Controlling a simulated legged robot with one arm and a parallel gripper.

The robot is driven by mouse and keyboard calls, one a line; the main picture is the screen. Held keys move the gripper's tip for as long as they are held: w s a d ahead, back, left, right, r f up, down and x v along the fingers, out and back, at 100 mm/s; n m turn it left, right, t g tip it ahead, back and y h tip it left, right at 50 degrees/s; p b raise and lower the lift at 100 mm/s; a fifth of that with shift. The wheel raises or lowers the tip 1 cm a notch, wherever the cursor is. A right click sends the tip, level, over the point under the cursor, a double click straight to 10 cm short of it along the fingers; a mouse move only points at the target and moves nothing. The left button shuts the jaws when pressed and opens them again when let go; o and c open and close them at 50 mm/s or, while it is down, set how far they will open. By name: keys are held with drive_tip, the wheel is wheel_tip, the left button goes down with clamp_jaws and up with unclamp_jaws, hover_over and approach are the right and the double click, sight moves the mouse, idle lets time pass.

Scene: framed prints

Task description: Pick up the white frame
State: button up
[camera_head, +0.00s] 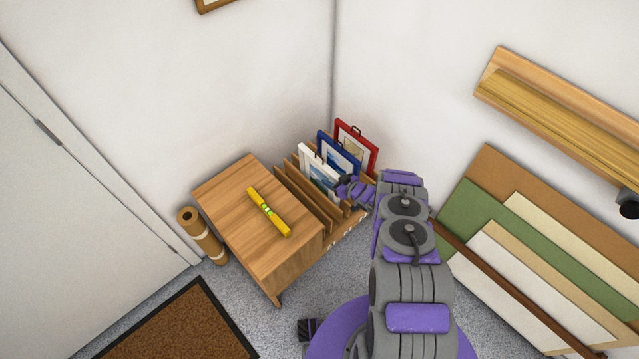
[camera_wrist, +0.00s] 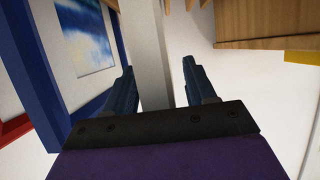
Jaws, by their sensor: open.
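The white frame (camera_head: 317,175) stands upright in a slotted wooden rack (camera_head: 308,203); it holds a blue and white picture. My gripper (camera_head: 351,187) is at its right end in the head view, covering part of that side. In the wrist view, my gripper (camera_wrist: 157,72) is open, with one dark finger on each side of a pale upright bar that looks like the white frame's edge (camera_wrist: 149,45). Gaps show beside the bar, so the fingers do not appear to press on it. The blue frame (camera_wrist: 30,75) lies just left of the left finger.
The blue frame (camera_head: 338,152) and the red frame (camera_head: 357,147) stand behind the white one. A wooden cabinet (camera_head: 235,215) with a yellow level (camera_head: 268,211) is left of the rack. Boards (camera_head: 530,250) lean on the right wall below a wooden shelf (camera_head: 560,105).

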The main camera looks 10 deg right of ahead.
clamp_jaws()
idle(0.5)
idle(0.9)
